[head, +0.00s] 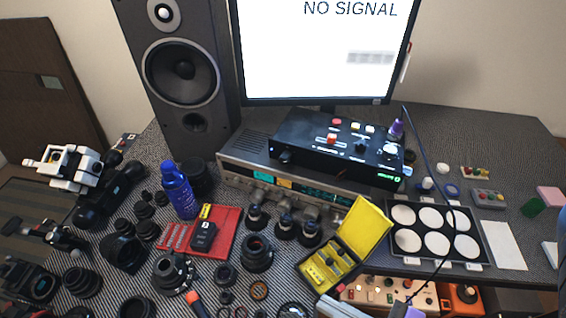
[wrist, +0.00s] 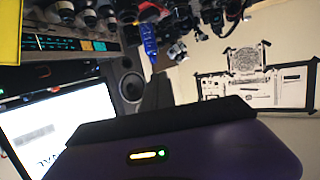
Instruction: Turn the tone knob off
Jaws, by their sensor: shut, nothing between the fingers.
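No tone knob can be told by a label. A silver receiver (head: 226,158) with a lit dial and small knobs along its front stands under the black control box; it also shows upside down in the wrist view (wrist: 70,42). My gripper (wrist: 160,120) shows as dark fingers above a purple body in the wrist view. It is shut and empty, and no knob is seen at its fingers.
The black control box (head: 300,131) sits on the receiver. A speaker (head: 180,68) and a monitor (head: 320,50) stand behind. Lenses, a blue bottle (head: 178,190), a red tray (head: 222,240) and an open yellow case (head: 362,228) crowd the front. A cable crosses the right side.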

